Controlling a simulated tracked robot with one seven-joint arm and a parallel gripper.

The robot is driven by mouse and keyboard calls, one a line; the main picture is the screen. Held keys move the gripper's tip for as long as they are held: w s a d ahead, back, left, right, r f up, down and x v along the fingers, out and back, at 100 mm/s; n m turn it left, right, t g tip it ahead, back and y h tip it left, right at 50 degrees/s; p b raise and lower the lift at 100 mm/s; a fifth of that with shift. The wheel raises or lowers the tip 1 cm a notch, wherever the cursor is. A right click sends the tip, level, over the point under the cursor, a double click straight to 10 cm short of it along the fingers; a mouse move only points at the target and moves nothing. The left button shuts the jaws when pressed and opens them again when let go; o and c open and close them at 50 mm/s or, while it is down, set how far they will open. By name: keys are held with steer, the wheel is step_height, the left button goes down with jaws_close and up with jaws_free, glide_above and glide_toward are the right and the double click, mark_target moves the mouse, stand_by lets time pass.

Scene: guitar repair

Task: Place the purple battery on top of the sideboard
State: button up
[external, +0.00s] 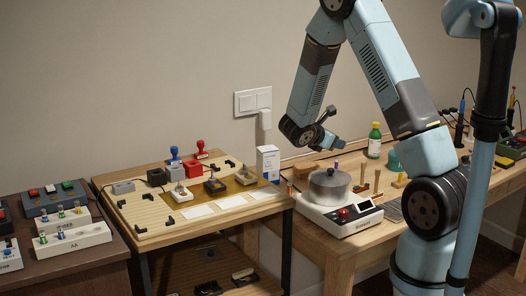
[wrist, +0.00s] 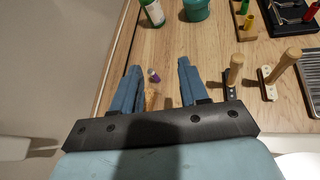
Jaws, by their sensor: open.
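The purple battery (wrist: 154,75) is a small purple cylinder with a pale end on the wooden workbench (external: 360,250). In the external view, a small purple tip (external: 336,164) shows just behind the metal pot and seems to be the same battery. My gripper (wrist: 158,66) is open above the bench, its two blue fingers on either side of the battery, nearer the left one. It is empty. In the external view, my gripper (external: 335,143) hangs above the pot area. The dark brown cabinet (external: 85,280) at the left seems to be the sideboard.
On the sideboard are white battery holders (external: 72,240) and a grey button box (external: 55,200). A middle table (external: 150,238) holds blocks and stamps. Near the battery are the pot (external: 328,190) on a scale, a green bottle (external: 374,142) and wooden-handled tools (wrist: 235,72).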

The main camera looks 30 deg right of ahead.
steer(key=s+a+r+m+g+y, duration=0.35)
steer(key=s+r+m, duration=0.75)
steer(key=s+r, duration=0.55)
steer(key=s+a+r+m+t+y, duration=0.2)
steer(key=s+a+r+m+y, duration=0.1)
steer(key=s+a, duration=0.3)
steer(key=s+a+r+m+t+y, duration=0.3)
steer(key=s+a+r+m+y, duration=0.1)
steer(key=s, duration=0.6)
steer(key=a+r+y, duration=0.1)
steer(key=a+r, duration=0.1)
steer(key=a, duration=0.1)
steer(key=shift+s+a+r+m, duration=0.15)
steer(key=shift+s+a+m, duration=0.15)
steer(key=shift+s+a+r+t+y, duration=0.1)
steer(key=shift+s+a+t+y, duration=0.15)
steer(key=shift+y, duration=0.2)
steer(key=shift+c, duration=1.5)
